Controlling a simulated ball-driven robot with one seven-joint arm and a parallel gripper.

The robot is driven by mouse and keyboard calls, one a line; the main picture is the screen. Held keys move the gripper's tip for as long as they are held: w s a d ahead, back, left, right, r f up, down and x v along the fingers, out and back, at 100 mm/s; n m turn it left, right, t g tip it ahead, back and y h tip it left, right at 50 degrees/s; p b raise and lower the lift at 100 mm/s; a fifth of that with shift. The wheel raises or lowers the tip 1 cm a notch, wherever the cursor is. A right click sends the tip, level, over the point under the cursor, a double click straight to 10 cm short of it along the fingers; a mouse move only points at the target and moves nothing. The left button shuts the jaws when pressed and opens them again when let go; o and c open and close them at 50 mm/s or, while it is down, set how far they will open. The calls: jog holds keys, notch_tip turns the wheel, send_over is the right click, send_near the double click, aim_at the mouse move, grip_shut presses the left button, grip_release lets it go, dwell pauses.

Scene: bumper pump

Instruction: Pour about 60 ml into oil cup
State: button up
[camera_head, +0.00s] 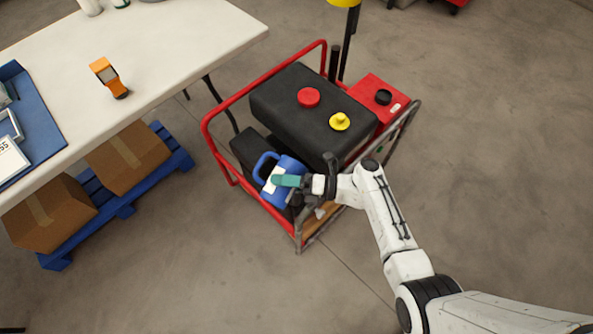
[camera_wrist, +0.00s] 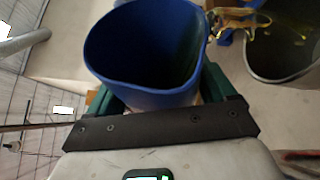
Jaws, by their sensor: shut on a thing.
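A blue jug (camera_head: 287,170) with a handle and a pale label is in my gripper (camera_head: 291,181), beside the front of the generator. In the wrist view the green fingers of my gripper (camera_wrist: 160,95) close on both sides of the jug (camera_wrist: 145,50), and its open mouth faces the camera. A grey metal cup (camera_wrist: 272,65), seemingly the oil cup, is at the right. A yellow translucent streak (camera_wrist: 238,20), looking like oil, spans from the jug's rim to the cup, with yellow drops inside the cup. The liquid level in either is unclear. I cannot make out the cup in the head view.
The generator's black tank (camera_head: 290,110) has red and yellow caps inside a red tubular frame (camera_head: 240,95). A white table (camera_head: 190,50) stands left, with an orange handheld device (camera_head: 107,75) and a blue tray (camera_head: 40,115). Boxes (camera_head: 125,160) sit on a blue pallet below. Floor is clear at right.

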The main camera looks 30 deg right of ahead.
jog(key=shift+r+m+p, duration=0.35)
jog(key=shift+m+p, duration=0.05)
jog(key=shift+m, duration=0.1)
dwell(1.8)
jog(key=shift+s+a+f+n+b, duration=0.1)
jog(key=shift+f+n+b, duration=0.5)
jog(key=shift+b, duration=0.1)
jog(key=shift+a+r+n+g+h+p, duration=0.1)
jog(key=shift+r+n+g+h+p, duration=0.4)
jog(key=shift+n+p, duration=0.6)
jog(key=shift+r+p, duration=0.15)
jog(key=shift+p, duration=0.35)
jog(key=shift+f, duration=0.25)
